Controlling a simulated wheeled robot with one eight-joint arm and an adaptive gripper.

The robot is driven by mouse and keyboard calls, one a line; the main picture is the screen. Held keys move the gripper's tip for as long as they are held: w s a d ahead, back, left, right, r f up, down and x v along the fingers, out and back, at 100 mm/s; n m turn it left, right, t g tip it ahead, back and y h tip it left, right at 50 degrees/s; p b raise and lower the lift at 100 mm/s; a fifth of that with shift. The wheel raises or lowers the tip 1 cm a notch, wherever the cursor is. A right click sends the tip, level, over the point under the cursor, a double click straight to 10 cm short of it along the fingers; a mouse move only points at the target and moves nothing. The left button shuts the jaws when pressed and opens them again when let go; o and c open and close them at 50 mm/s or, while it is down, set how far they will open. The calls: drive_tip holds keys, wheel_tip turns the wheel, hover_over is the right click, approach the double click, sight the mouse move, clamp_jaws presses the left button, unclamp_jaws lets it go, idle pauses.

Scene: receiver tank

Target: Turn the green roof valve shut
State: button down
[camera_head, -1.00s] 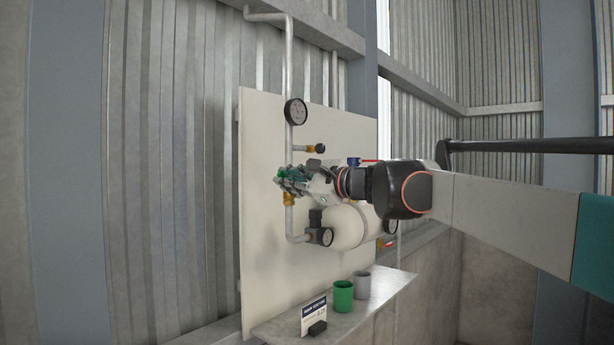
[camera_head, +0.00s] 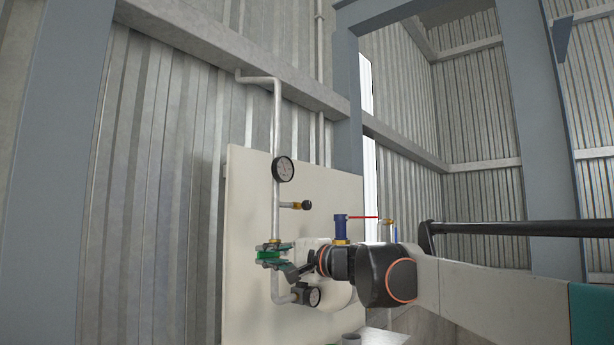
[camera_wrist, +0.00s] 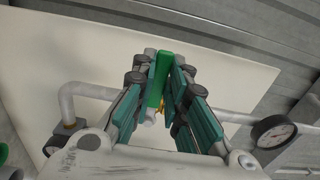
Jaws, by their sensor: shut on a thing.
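The green roof valve's handle (camera_wrist: 159,78) stands between the fingers of my gripper (camera_wrist: 161,72) in the wrist view, one finger on each side. My gripper is shut on it. In the head view my gripper (camera_head: 272,254) sits at the vertical pipe, low on the white panel. A little green of the handle (camera_head: 266,254) shows between the fingers there. The fingers cover much of the handle and valve body. A bit of brass shows just beyond the handle in the wrist view.
The grey pipe (camera_head: 276,120) runs up the panel (camera_head: 240,230), with a gauge (camera_head: 284,169) above and another gauge (camera_head: 314,297) below my gripper. A blue valve (camera_head: 341,228) with a red lever stands close behind my wrist.

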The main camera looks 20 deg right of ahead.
drive_tip(key=shift+s+f, duration=0.1)
drive_tip(key=shift+s, duration=0.05)
drive_tip(key=c, duration=1.6)
unclamp_jaws()
wheel_tip(320, 180, up, 10)
